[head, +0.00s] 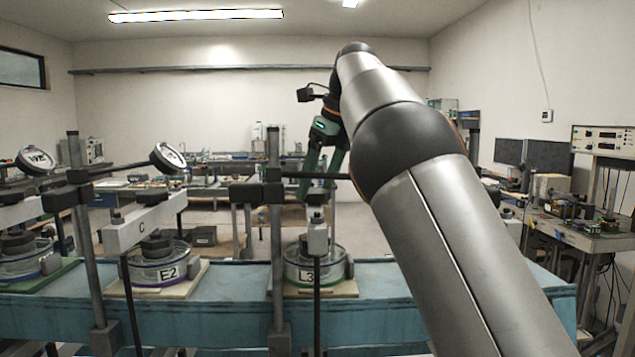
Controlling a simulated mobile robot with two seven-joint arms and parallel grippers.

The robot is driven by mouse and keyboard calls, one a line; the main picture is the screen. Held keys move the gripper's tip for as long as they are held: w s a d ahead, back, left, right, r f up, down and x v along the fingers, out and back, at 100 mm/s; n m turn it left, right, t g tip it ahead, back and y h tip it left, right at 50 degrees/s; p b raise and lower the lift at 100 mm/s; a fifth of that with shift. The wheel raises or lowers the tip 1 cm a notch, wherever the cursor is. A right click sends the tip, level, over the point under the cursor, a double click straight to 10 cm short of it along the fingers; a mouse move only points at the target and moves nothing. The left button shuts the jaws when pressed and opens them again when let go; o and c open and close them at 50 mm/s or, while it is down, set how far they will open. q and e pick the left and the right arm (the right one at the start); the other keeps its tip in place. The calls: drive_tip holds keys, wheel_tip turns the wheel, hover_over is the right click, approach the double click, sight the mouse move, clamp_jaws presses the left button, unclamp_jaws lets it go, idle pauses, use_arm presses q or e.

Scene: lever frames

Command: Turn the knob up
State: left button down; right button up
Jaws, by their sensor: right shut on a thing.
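A small dark knob (317,197) sits on top of the pale block of the right-hand lever frame, above the clear cell labelled L3 (316,273). My right gripper (317,190) reaches down from above, with its green fingers on either side of the knob, shut on it. The fingertips partly cover the knob, so the exact contact is hard to see. A dark horizontal bar (292,175) from the frame's post passes at the fingers. My right arm hides what lies to the right of it. My left gripper is not in view.
Neighbouring lever frames stand at left, with dial gauges (168,158), a cell labelled E2 (161,268) and upright posts (80,215). All stand on a blue bench (220,300).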

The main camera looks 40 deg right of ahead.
drive_tip(key=o, duration=1.4)
drive_tip(key=shift+c, duration=0.2)
drive_tip(key=p+v, duration=0.4)
drive_tip(key=v, duration=0.8)
drive_tip(key=shift+r+p, duration=0.3)
drive_tip(key=shift+p, duration=0.1)
drive_tip(key=shift+s+f, duration=0.1)
